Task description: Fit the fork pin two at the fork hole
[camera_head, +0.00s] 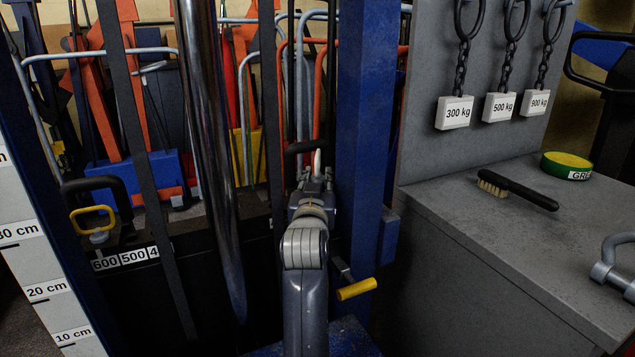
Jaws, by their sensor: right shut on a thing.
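My right gripper (316,174) is in the middle of the camera_head view, its arm coming up from the bottom edge. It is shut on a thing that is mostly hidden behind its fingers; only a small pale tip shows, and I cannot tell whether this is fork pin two. The gripper is right in front of a black curved fork top (300,147) at the dark carriage bar. The fork hole there is hidden by the gripper. At the left, a pin with a yellow loop handle (92,212) stands at the other black fork top (97,184). My left gripper is out of view.
A blue post (362,120) stands close on the right of my gripper, with a yellow-handled crank (357,289) below. A chrome cylinder (208,150) and dark straps are on the left. A grey bench (480,215) at right holds a brush (517,189), a green tin (566,165) and a shackle (613,265).

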